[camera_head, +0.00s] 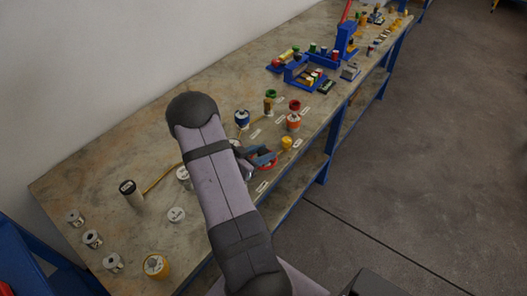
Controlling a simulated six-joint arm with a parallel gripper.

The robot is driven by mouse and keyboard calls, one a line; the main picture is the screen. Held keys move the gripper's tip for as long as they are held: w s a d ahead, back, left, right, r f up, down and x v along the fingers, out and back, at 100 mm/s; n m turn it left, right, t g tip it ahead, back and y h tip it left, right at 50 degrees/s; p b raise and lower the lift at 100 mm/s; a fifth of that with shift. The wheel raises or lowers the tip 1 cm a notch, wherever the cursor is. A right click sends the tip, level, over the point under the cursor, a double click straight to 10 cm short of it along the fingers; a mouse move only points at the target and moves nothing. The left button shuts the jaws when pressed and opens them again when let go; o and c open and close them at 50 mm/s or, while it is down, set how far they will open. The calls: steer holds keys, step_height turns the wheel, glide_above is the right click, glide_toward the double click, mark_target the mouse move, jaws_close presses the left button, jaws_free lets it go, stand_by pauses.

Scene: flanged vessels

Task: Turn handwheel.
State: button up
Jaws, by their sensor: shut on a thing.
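A red round rim, apparently the handwheel (266,166), shows at the front edge of the workbench, just right of my forearm. My gripper (263,157) is over it, with its blue-grey fingers at the rim and shut on it. The arm and fingers hide most of the wheel and whatever it is mounted on. The exact contact is too small to see.
The workbench (110,180) holds a blue-topped vessel (242,118), an orange vessel (293,122), a yellow piece (287,142) and a black-topped cylinder (131,192) nearby. Blue racks (306,75) stand farther back. Bare floor (420,150) lies to the right.

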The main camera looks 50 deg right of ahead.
steer(key=shift+r, duration=0.1)
steer(key=o, duration=1)
steer(key=shift+o, duration=0.2)
steer(key=shift+b+v, duration=0.7)
steer(key=shift+v, duration=2.95)
